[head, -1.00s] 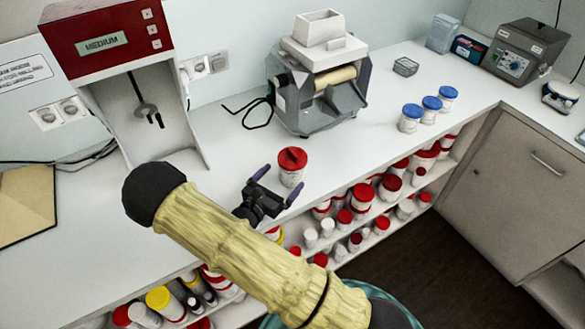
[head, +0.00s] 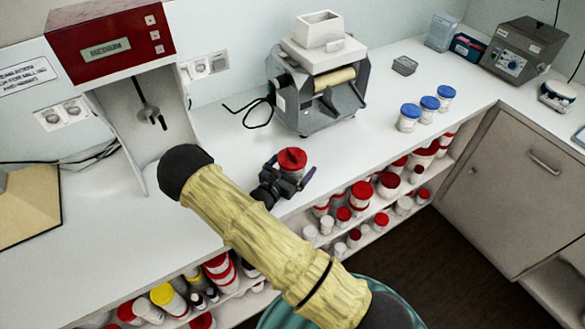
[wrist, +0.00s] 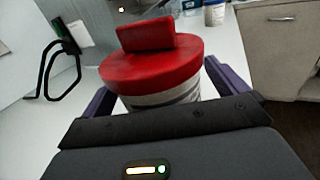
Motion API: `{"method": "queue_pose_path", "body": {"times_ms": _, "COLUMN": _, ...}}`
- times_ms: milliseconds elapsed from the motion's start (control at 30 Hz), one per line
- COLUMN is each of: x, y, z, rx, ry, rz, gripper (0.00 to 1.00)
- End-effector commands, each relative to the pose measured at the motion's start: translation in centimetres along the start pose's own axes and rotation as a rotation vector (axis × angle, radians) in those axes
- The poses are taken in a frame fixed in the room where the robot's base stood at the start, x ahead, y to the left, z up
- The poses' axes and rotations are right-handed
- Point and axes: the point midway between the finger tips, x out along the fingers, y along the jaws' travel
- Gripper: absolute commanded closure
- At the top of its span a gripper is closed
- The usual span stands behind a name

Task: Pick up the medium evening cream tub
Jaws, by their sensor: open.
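A white tub with a red lid (head: 292,160) stands upright on the white counter, in front of the grey roller mill. The red lid has a raised grip on top. My gripper (head: 288,178) is open, with its purple fingers on either side of this tub. In the wrist view the tub (wrist: 160,75) fills the middle, between the fingers, with a gap still visible at the right finger. The tub's label is mostly hidden, so I cannot read it.
The roller mill (head: 318,85) stands behind the tub. A red-topped machine marked MEDIUM (head: 108,40) stands at the left. Several blue-lidded tubs (head: 409,117) stand to the right. The shelf below the counter holds many red-lidded tubs (head: 361,193). Counter between is clear.

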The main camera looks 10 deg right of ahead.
Motion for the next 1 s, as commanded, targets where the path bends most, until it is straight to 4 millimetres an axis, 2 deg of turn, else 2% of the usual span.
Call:
{"method": "queue_pose_path", "body": {"times_ms": 467, "x": -0.05, "y": 0.02, "z": -0.05, "rx": 0.000, "ry": 0.001, "rz": 0.000, "gripper": 0.02}}
{"method": "queue_pose_path", "body": {"times_ms": 767, "x": -0.05, "y": 0.02, "z": -0.05, "rx": 0.000, "ry": 0.001, "rz": 0.000, "gripper": 0.59}}
{"method": "queue_pose_path", "body": {"times_ms": 800, "x": -0.03, "y": 0.02, "z": 0.04, "rx": 0.001, "ry": -0.001, "rz": 0.000, "gripper": 0.62}}
{"method": "queue_pose_path", "body": {"times_ms": 1000, "x": -0.03, "y": 0.03, "z": 0.07, "rx": 0.001, "ry": -0.001, "rz": 0.000, "gripper": 0.62}}
